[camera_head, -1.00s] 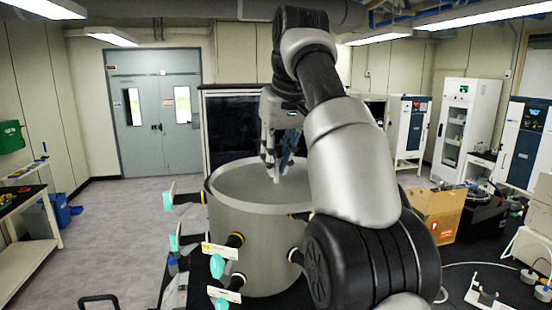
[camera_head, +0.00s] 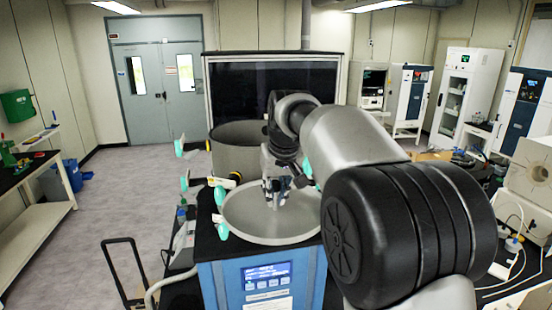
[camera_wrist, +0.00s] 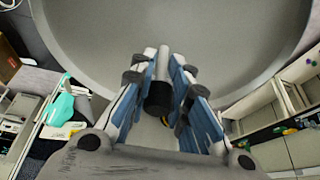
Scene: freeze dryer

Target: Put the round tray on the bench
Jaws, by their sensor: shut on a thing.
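The round tray (camera_head: 245,228) is a wide, shallow grey disc with a low rim, in front of the drum in the head view. It fills the upper part of the wrist view (camera_wrist: 240,40). My gripper (camera_head: 274,198) is over its middle, shut on a short grey post with a black end; the fingers also show in the wrist view (camera_wrist: 160,90). The tray is above the blue machine; I cannot tell whether it touches the top. A black-topped bench (camera_head: 18,184) with a pale frame stands at the left.
The grey open drum (camera_head: 228,160) stands just behind the tray, with teal-handled valves (camera_head: 221,196) close by its left side. The blue machine front (camera_head: 262,280) has a lit panel. A black cart handle (camera_head: 118,260) and open floor lie between machine and bench.

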